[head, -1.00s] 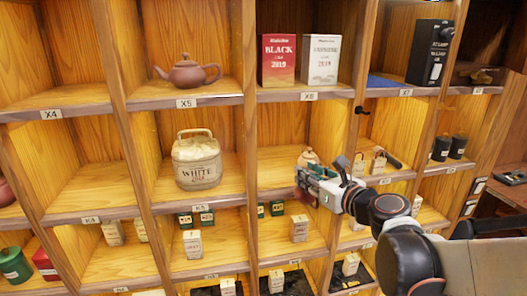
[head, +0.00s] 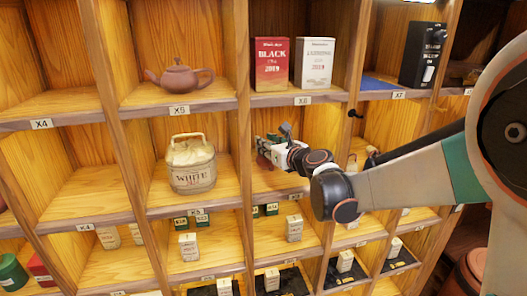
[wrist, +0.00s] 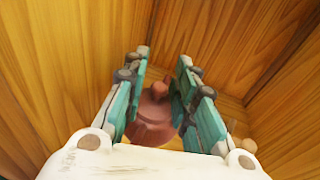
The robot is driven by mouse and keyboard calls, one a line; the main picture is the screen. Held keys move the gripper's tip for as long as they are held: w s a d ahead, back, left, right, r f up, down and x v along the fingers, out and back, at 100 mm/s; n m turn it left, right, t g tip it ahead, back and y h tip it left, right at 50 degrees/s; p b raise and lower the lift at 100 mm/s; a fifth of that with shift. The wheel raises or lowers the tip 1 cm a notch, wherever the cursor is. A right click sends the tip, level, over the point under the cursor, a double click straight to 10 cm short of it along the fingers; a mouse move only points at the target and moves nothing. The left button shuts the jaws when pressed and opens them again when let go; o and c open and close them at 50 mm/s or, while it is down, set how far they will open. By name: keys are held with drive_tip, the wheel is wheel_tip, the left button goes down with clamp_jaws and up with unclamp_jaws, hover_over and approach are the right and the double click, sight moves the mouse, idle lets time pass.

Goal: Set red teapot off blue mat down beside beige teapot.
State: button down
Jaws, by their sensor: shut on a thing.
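The red teapot (wrist: 155,112) is between the fingers of my gripper (wrist: 164,62) in the wrist view, and they are shut on it. My gripper (head: 266,148) is inside the middle-row compartment below the X6 label in the head view, and it mostly hides the held teapot there. A pale, blurred form (wrist: 240,143) shows at the right of the wrist view, beside the right finger; it may be the beige teapot, but I cannot tell. The blue mat (head: 377,83) lies on the X7 shelf at upper right, with no teapot on its visible part.
Wooden dividers stand on both sides of my gripper. A white tea bag (head: 191,168) stands in the compartment to the left. A brown teapot (head: 180,78) is on the X5 shelf. Red and white boxes (head: 293,64) stand above, and a black box (head: 421,55) is beside the mat.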

drive_tip(key=shift+w+a+r, duration=0.1)
drive_tip(key=shift+w+a, duration=0.3)
drive_tip(key=shift+w, duration=0.3)
drive_tip(key=shift+f, duration=1.8)
drive_tip(key=shift+f, duration=0.15)
drive_tip(key=c, duration=1.3)
unclamp_jaws()
